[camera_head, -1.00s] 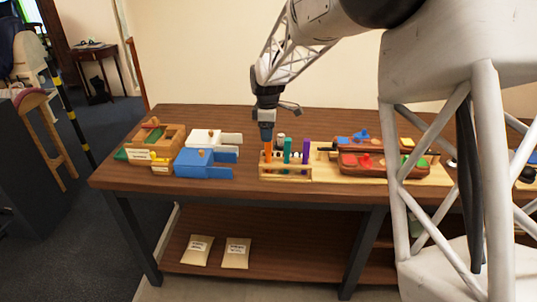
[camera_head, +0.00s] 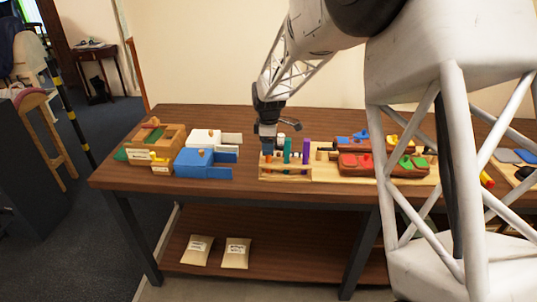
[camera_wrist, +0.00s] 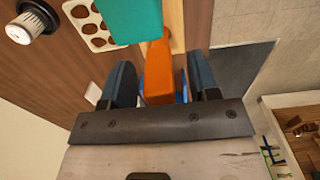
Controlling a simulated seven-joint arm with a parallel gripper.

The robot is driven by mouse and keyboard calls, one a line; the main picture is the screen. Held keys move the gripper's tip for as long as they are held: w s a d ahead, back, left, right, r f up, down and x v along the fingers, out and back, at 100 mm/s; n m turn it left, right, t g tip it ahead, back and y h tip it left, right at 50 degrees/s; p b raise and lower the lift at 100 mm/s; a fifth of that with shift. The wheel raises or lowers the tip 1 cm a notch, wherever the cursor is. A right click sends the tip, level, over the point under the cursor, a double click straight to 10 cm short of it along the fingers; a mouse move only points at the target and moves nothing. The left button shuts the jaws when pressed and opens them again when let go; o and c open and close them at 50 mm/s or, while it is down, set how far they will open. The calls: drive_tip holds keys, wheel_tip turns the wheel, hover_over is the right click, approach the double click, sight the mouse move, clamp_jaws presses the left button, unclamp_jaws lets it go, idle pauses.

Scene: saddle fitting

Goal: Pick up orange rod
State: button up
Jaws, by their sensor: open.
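The orange rod (camera_head: 268,157) stands upright at the left end of a small wooden rack (camera_head: 287,177) on the table. In the wrist view the orange rod (camera_wrist: 158,72) lies between the two dark fingers of my open gripper (camera_wrist: 160,82). Gaps show on both sides, the one on the right narrow and partly blue. A teal rod (camera_head: 287,150) and a purple rod (camera_head: 305,150) stand to the right in the same rack.
A blue box (camera_head: 203,165), a white box (camera_head: 204,138) and a wooden box (camera_head: 160,138) stand left of the rack. A wooden board with red trays (camera_head: 382,166) of coloured pieces lies to the right. The teal rod (camera_wrist: 133,18) is close beyond my fingers.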

idle(0.3)
clamp_jaws()
drive_tip(key=shift+r, duration=0.1)
drive_tip(key=shift+r, duration=4.95)
